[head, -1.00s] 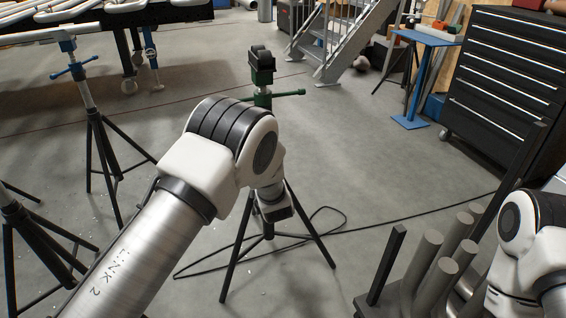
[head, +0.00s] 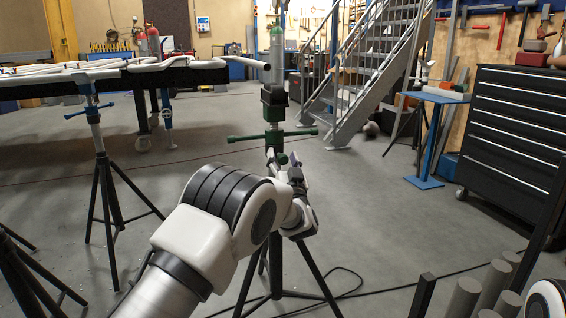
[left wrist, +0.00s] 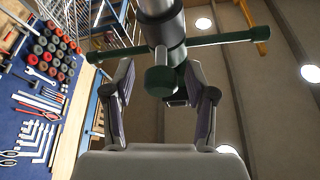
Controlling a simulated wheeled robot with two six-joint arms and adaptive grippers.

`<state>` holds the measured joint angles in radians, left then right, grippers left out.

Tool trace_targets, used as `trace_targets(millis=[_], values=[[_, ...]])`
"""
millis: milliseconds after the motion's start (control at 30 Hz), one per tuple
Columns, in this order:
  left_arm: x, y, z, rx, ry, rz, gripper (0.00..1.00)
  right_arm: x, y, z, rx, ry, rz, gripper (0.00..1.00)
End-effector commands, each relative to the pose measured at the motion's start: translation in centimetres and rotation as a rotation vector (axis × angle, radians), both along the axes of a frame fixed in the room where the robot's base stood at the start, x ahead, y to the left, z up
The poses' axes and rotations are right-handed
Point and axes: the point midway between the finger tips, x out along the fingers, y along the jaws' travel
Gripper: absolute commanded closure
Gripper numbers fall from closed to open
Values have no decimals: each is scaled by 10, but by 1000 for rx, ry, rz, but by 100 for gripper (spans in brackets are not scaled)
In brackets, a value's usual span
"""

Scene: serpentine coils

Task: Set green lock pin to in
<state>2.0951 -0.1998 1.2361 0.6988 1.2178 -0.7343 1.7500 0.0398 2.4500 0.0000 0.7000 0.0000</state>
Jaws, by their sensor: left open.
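A tripod stand with a dark green head (head: 274,96) and a green cross-handle (head: 273,136) stands in the middle of the head view. A short green knob, which looks like the green lock pin (head: 281,158), sticks out below the handle. My left gripper (head: 285,161) is close to it at the stand's post. In the left wrist view, the green lock pin (left wrist: 160,80) shows its round end between the open fingers of my left gripper (left wrist: 158,84), with a gap on both sides. The cross-handle (left wrist: 225,37) spans above it. My right gripper is out of view.
A similar stand with a blue handle (head: 88,108) is at left, by a long table (head: 110,80) bearing pipes. Metal stairs (head: 365,70), a blue side table (head: 437,97) and a black drawer cabinet (head: 510,120) are behind. Grey posts (head: 490,285) stand at lower right.

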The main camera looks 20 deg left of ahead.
Motion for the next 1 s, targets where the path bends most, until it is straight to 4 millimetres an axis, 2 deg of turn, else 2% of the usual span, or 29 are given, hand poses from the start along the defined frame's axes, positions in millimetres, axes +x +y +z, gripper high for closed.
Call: trace_targets(millis=[67,100,233,267,433,667,900,933,967,1000], values=[[0,0,0,0,0,0,44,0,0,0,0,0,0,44],[0,0,0,0,0,0,47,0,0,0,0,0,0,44],[0,0,0,-1,1,0,93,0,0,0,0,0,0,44],[0,0,0,-1,1,0,100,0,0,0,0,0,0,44],[1,1,0,-1,0,0,100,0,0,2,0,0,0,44],[20,14,1,-2,0,1,100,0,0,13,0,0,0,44],[20,15,1,-1,-2,1,100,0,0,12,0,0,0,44],[21,15,1,-1,-2,1,60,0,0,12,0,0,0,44],[20,15,1,-1,-2,1,49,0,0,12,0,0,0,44],[20,15,1,-1,-2,1,44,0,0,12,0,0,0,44]])
